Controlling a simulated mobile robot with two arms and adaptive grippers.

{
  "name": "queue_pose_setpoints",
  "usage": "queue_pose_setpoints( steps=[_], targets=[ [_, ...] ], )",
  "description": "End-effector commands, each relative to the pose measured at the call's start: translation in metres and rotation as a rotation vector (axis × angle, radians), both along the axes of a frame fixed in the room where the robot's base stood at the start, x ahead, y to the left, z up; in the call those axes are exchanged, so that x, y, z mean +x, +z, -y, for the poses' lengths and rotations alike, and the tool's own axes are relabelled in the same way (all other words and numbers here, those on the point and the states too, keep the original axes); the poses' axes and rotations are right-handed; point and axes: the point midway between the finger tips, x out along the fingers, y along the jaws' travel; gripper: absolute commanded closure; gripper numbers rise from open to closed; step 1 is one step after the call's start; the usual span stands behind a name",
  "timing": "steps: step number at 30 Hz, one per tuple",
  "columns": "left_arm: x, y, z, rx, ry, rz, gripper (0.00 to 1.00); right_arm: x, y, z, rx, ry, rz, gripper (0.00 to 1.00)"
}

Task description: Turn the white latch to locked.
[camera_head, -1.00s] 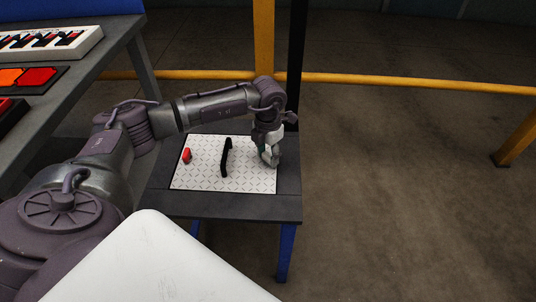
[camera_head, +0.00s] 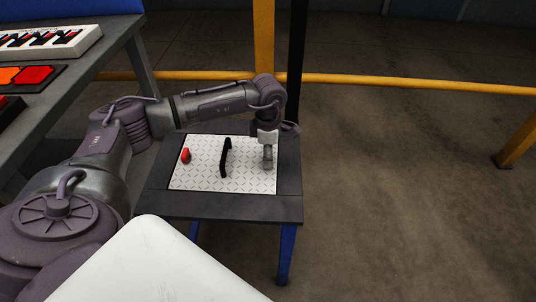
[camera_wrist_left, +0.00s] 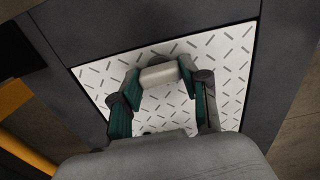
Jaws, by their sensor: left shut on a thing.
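The white latch (camera_wrist_left: 159,75) shows in the left wrist view as a pale block on the patterned white plate (camera_wrist_left: 225,52). My left gripper (camera_wrist_left: 160,82) is shut on it, with one green-padded finger at each end of the block. In the head view my left gripper (camera_head: 267,163) points down at the right part of the plate (camera_head: 205,180). There the gripper hides the latch, and I cannot tell whether it stands at locked. My right gripper is in neither view.
A black bar handle (camera_head: 226,157) stands mid-plate, left of my gripper. A red part (camera_head: 185,155) sits at the plate's left. The plate lies on a dark table (camera_head: 240,208). A black post and a yellow post (camera_head: 264,40) rise behind.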

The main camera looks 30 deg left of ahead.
Motion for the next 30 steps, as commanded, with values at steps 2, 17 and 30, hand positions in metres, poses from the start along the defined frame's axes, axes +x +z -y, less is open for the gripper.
queue_pose_setpoints(
  steps=[2, 17, 30],
  targets=[
    [0.0003, 0.0004, 0.0001, 0.000, -0.023, 0.001, 0.89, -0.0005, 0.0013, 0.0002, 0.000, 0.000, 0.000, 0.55],
    [0.0006, 0.0009, 0.0000, 0.000, -0.057, 0.002, 0.89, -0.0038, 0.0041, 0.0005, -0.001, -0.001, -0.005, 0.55],
    [0.0003, 0.0004, -0.0002, 0.001, -0.055, 0.001, 0.29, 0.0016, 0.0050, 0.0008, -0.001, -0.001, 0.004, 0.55]
  ],
)
